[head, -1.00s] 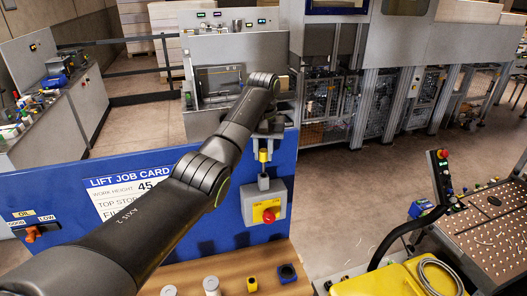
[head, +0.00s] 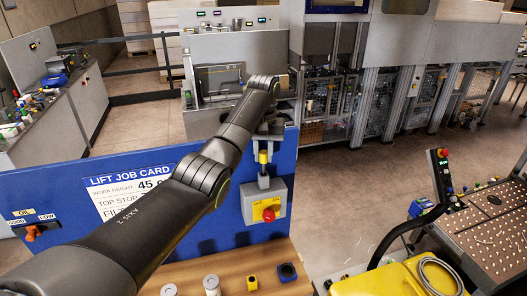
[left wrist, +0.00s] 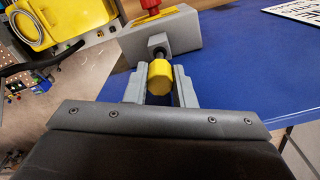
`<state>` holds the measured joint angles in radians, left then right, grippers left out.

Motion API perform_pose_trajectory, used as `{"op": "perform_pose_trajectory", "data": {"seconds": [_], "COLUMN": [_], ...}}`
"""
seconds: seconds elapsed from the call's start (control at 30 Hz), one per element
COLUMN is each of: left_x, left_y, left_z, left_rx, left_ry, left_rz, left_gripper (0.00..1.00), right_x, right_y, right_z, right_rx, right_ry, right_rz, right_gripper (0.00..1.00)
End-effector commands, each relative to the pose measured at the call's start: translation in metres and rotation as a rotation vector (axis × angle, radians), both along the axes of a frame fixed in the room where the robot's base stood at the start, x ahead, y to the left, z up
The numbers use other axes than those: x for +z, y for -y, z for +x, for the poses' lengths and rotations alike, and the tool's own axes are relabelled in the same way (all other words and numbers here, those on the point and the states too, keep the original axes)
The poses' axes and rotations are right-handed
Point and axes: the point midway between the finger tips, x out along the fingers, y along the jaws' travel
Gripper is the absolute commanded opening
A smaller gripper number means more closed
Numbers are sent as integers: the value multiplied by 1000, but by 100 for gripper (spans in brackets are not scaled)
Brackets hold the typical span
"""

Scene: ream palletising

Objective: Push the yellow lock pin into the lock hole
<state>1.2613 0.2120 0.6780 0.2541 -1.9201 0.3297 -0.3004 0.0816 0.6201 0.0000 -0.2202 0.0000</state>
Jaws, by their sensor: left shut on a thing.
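The yellow lock pin (head: 263,157) stands upright above a small grey block (head: 264,181) on the blue panel. In the left wrist view the pin's yellow head (left wrist: 159,78) is between the two grey fingers of my left gripper (left wrist: 160,88), which is shut on it. A short dark shaft runs from the head to the dark opening of the lock hole (left wrist: 157,43). The yellow head is apart from the block. How deep the shaft sits is hidden. In the head view my left gripper (head: 265,143) is above the block. My right gripper is not in view.
A grey switch box (head: 277,207) with a red knob (head: 268,214) is just below the block. The blue panel (head: 225,225) carries a job card (head: 118,190). A wooden ledge (head: 220,265) in front holds several small parts. A yellow case (head: 385,282) lies at the right.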

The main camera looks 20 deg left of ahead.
Motion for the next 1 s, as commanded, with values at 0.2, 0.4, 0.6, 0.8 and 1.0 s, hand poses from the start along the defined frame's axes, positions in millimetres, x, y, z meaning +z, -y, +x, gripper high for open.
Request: {"op": "perform_pose_trajectory", "data": {"seconds": [0.2, 0.4, 0.6, 0.8, 1.0], "left_x": [-6, -11, -16, -17, -18], "left_y": [0, 0, 0, 0, 0], "left_z": [0, 0, 0, -1, -1], "left_rx": [0, 0, 0, 0, 0], "left_ry": [0, 0, 0, -3, -5], "left_rz": [0, 0, 0, -1, -1], "left_gripper": [0, 0, 0, 46, 48], "right_x": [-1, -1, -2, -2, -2], "right_y": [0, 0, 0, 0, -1], "right_z": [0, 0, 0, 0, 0], "right_rx": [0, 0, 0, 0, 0], "right_ry": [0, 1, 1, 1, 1], "right_rz": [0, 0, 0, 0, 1], "right_gripper": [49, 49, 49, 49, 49]}}
